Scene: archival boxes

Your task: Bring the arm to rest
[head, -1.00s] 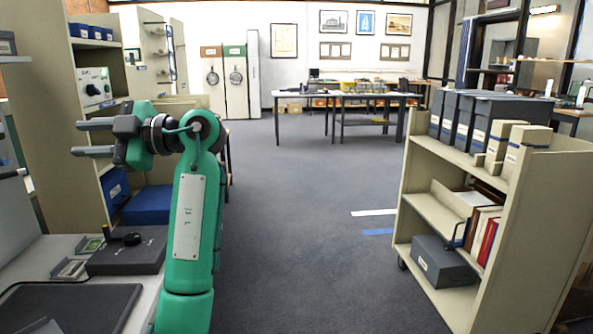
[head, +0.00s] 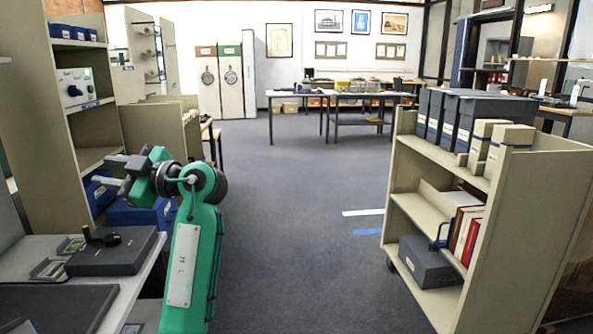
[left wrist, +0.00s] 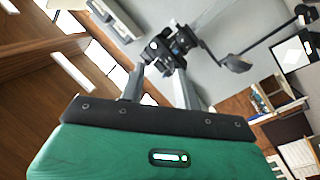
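My left arm (head: 188,265) is green and rises from the bottom of the head view, bent at a dark wrist joint. My left gripper (head: 102,170) points left, in front of the cream shelving and above the grey desk. Its two grey fingers stand apart with nothing held between them. In the left wrist view the two fingers (left wrist: 160,82) also show apart, with a black jointed device on a grey surface behind them. My right arm and right gripper are not in view.
A grey desk (head: 135,285) with a dark grey box (head: 112,252) lies at lower left. Cream shelving (head: 35,120) with blue boxes stands behind it. A cream cart (head: 520,245) with archival boxes stands at right. Open carpet (head: 290,220) lies between.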

